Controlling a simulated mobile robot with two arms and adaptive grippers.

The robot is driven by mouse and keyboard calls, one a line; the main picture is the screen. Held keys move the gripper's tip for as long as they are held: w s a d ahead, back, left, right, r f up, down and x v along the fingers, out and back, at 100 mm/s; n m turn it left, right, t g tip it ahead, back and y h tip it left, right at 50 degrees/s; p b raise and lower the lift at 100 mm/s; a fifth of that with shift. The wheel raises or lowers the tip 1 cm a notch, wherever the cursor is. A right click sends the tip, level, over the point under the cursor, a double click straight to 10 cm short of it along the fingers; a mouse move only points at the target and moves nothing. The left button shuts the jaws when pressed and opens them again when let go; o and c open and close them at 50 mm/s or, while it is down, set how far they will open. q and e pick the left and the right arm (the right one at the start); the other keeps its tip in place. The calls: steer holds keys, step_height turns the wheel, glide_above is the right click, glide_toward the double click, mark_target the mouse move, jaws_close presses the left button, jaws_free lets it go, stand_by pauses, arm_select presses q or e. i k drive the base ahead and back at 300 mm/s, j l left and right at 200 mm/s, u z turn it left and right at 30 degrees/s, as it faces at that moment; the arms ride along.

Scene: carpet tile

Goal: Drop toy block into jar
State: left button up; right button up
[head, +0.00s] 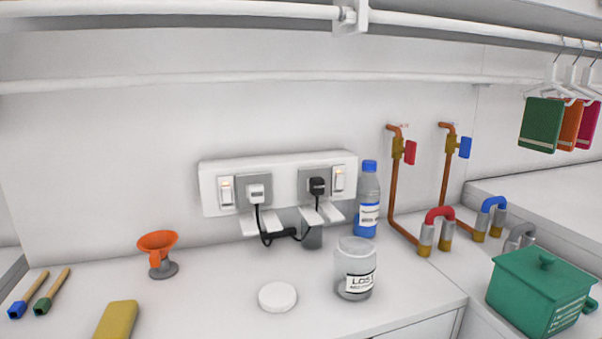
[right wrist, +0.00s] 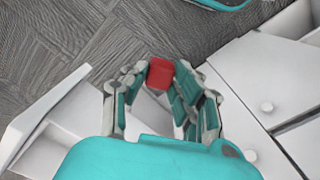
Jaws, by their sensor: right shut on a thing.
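In the right wrist view, my right gripper (right wrist: 161,82) is shut on a red toy block (right wrist: 159,72), held between its fingertips. The block is above the floor beside white drawer fronts. In the head view, a clear glass jar (head: 355,258) with a printed label stands upright on the white counter. Its top appears open, and a round white lid (head: 277,297) lies on the counter to its left. Neither gripper shows in the head view, and the jar does not show in the right wrist view.
A blue-capped bottle (head: 368,200) stands behind the jar, near a socket panel (head: 280,180) with cables. Copper pipes (head: 394,190) and a green pot (head: 540,290) are to the right. An orange funnel-shaped item (head: 158,252) and a yellow block (head: 117,319) are left. White drawers (right wrist: 265,85) are near my right gripper.

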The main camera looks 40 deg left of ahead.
mark_target(342, 286)
steer(key=i+l+u, duration=0.1)
steer(key=u, duration=0.35)
steer(key=l+u, duration=0.2)
steer(key=u, duration=0.25)
steer(key=i+l+u, duration=0.1)
steer(key=u, duration=0.4)
steer(key=l+u, duration=0.3)
steer(key=u, duration=0.15)
